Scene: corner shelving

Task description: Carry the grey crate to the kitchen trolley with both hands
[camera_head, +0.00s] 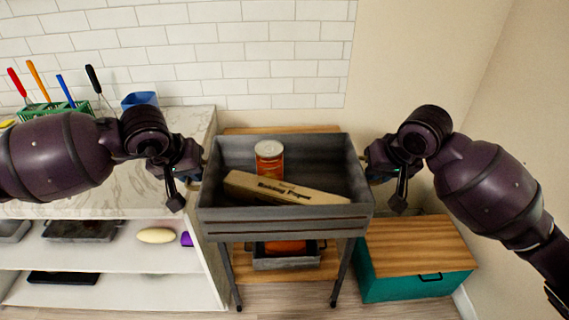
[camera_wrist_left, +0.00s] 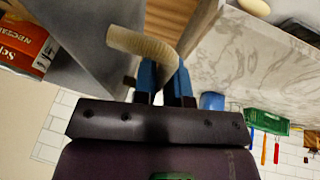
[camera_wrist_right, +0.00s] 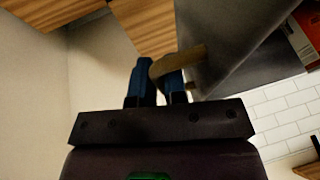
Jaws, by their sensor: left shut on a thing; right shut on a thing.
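The grey crate (camera_head: 286,222) is level in the middle of the head view, in front of the tiled wall. It holds an orange-labelled can (camera_head: 269,160) and a long baking paper box (camera_head: 285,191). My left gripper (camera_head: 188,176) is shut on the crate's left handle, a pale curved loop (camera_wrist_left: 143,43). My right gripper (camera_head: 379,172) is shut on its right handle (camera_wrist_right: 180,61). The kitchen trolley (camera_head: 228,268) is under the crate, with dark legs and wooden shelves. The crate hides most of its top; I cannot tell whether they touch.
A marble counter (camera_head: 40,160) with white shelves stands at the left, bearing a green rack of utensils (camera_head: 65,108) and a blue container (camera_head: 140,100). A teal chest with a wooden lid (camera_head: 415,243) stands close at the right. A small grey tray (camera_head: 287,262) sits on the trolley's lower shelf.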

